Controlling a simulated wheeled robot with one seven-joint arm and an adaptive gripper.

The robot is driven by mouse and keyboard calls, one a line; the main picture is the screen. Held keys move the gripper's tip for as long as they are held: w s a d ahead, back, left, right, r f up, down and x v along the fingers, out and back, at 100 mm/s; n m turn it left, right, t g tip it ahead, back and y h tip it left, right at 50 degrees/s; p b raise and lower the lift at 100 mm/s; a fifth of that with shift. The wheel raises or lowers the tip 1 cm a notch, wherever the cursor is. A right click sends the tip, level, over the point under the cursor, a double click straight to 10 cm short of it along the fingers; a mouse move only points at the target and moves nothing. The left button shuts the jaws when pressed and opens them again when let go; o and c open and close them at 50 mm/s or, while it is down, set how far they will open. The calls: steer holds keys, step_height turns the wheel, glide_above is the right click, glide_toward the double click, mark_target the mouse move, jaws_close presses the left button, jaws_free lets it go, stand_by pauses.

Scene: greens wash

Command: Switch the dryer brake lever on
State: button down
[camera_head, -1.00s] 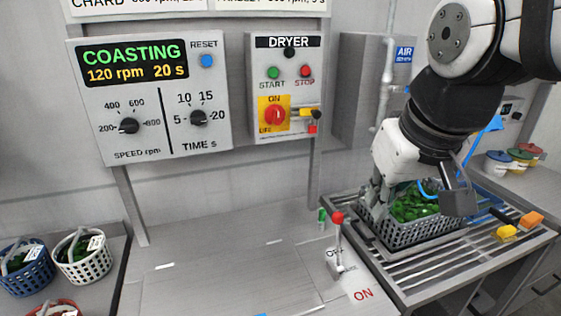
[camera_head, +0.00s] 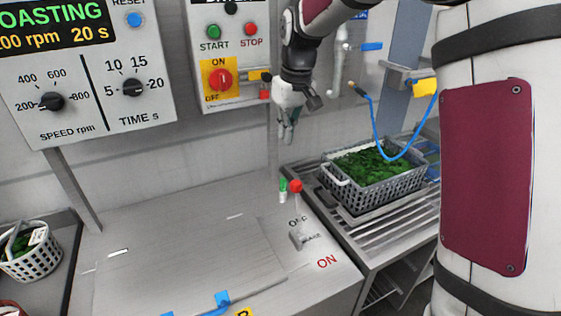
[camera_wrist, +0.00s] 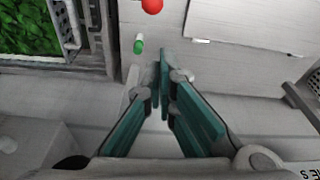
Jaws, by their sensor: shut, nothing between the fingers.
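The brake lever has a red knob (camera_head: 295,186) on a thin rod rising from a small base (camera_head: 301,238) on the dryer's grey top. It stands roughly upright, its knob toward the OFF lettering and the wall, away from the red ON label (camera_head: 326,262). My gripper (camera_head: 288,138) is shut and empty, pointing down, above and behind the knob near the wall, not touching it. In the wrist view the shut fingertips (camera_wrist: 163,62) are just below the red knob (camera_wrist: 152,5), which is cut by the top edge.
A green-tipped post (camera_head: 283,188) stands beside the knob. A grey crate of greens (camera_head: 370,192) stands on the slatted rack at right. The flat dryer lid (camera_head: 180,265) is clear.

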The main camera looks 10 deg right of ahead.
steer(key=w+f, duration=0.4)
steer(key=shift+d+f, duration=0.15)
steer(key=shift+d, duration=0.15)
steer(key=shift+w+f, duration=0.1)
step_height(320, 180, down, 9)
steer(key=s+p, duration=0.2)
steer(key=shift+s+d+p, duration=0.2)
steer(key=shift+d+p, duration=0.05)
steer(key=shift+p, duration=0.1)
stand_by(0.4)
